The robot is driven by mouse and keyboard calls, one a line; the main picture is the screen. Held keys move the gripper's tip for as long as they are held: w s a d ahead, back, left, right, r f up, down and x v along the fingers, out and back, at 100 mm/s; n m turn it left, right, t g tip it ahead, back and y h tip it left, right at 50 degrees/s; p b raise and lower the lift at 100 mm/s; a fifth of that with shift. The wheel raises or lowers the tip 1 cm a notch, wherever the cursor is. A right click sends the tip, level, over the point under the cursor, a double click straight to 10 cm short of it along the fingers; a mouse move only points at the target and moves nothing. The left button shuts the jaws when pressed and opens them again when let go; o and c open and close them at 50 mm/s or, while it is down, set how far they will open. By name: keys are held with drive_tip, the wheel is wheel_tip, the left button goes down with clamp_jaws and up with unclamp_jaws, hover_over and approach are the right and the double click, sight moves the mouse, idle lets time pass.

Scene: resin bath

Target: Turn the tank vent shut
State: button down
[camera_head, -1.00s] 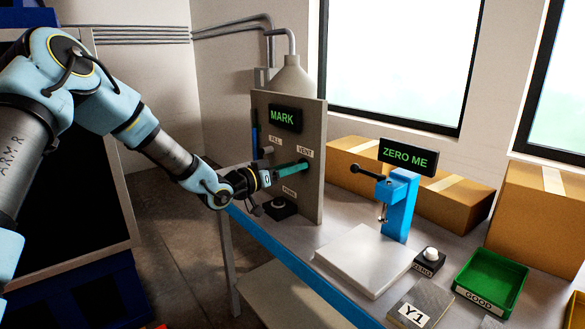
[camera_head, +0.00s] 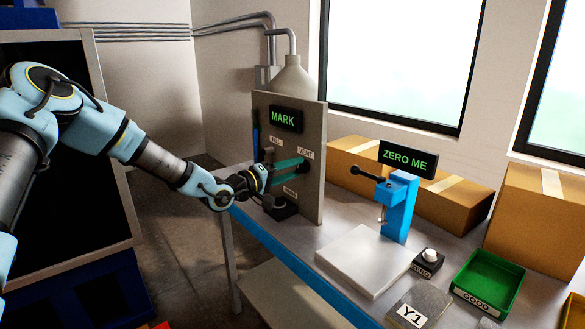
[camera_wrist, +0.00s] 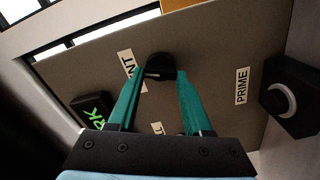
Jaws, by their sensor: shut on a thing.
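The tank vent is a dark knob (camera_wrist: 160,66) on the grey panel (camera_head: 312,190), beside the VENT label (camera_wrist: 130,70). My gripper (camera_wrist: 161,76), with teal fingers, is shut on the knob, one finger on each side of it in the wrist view. In the head view my gripper (camera_head: 298,165) reaches the panel from the left, and the fingers cover much of the knob. The display (camera_head: 286,119) on the panel reads MARK.
A PRIME button box (camera_wrist: 293,97) sits near the panel, close below my gripper. FILL is labelled beside VENT. To the right stand a white plate (camera_head: 368,260), a blue stand (camera_head: 399,205) reading ZERO ME, and a green GOOD tray (camera_head: 488,282). Cardboard boxes line the back.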

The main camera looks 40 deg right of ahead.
drive_tip(key=shift+f+n, duration=0.15)
drive_tip(key=shift+n, duration=2.05)
drive_tip(key=shift+c, duration=1.6)
unclamp_jaws()
drive_tip(key=shift+a, duration=0.1)
drive_tip(key=a+b, duration=0.2)
drive_tip(key=a, duration=0.8)
drive_tip(key=shift+w+a+b, duration=0.3)
drive_tip(key=shift+b, duration=0.1)
